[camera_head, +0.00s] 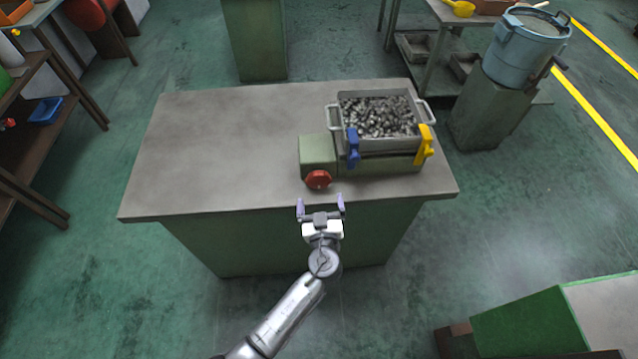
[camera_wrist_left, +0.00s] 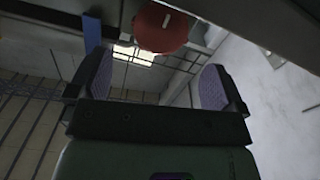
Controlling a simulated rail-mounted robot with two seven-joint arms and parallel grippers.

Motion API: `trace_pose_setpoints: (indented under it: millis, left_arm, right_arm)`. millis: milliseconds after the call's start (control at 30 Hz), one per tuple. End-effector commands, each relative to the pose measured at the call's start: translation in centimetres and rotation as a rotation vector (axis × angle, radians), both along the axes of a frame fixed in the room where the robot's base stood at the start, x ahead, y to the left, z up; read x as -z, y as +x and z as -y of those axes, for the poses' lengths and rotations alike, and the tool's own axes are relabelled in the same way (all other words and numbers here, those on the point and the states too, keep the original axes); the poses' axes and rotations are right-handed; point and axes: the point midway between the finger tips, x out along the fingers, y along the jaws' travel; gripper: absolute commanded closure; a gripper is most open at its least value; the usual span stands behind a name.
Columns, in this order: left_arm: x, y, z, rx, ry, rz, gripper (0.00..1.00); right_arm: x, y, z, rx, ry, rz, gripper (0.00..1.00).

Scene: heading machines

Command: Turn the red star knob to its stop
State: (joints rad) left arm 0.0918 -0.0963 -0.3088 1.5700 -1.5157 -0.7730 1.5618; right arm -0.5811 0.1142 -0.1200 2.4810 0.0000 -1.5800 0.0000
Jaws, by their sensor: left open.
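The red star knob (camera_head: 318,179) sits on the front of the green machine (camera_head: 318,152), near the table's front edge. My left gripper (camera_head: 320,205) is open and empty just in front of the knob, with its two fingers spread. In the left wrist view the knob (camera_wrist_left: 161,27) is ahead of and above the gap between the open fingers (camera_wrist_left: 157,85), apart from them. A pale mark shows on the knob there. My right gripper is in neither view.
The machine carries a tray of metal pieces (camera_head: 378,117), with a blue lever (camera_head: 353,148) and a yellow lever (camera_head: 424,145) at its front. The left part of the table (camera_head: 210,140) is bare. A blue pot (camera_head: 525,48) stands on a pedestal at the back right.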

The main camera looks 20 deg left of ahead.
Motion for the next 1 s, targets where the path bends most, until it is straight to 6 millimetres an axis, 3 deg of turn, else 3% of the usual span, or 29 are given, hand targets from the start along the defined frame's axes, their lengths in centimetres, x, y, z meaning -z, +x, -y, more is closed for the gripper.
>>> trace_pose_setpoints:
  millis: [200,400,867,1000]
  left_arm:
    - [-0.1,3.1,-1.6,-0.002,0.001,0.000,0.03]
    - [0.0,4.7,-2.3,0.000,0.000,0.000,0.03]
    - [0.0,5.4,-2.7,-0.001,0.000,0.000,0.03]
    - [0.0,5.3,-2.7,-0.001,0.000,0.000,0.16]
  right_arm:
    - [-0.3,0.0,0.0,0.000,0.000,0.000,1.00]
    - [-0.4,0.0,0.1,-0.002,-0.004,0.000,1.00]
    - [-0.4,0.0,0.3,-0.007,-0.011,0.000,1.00]
    - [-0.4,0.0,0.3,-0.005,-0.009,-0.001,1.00]
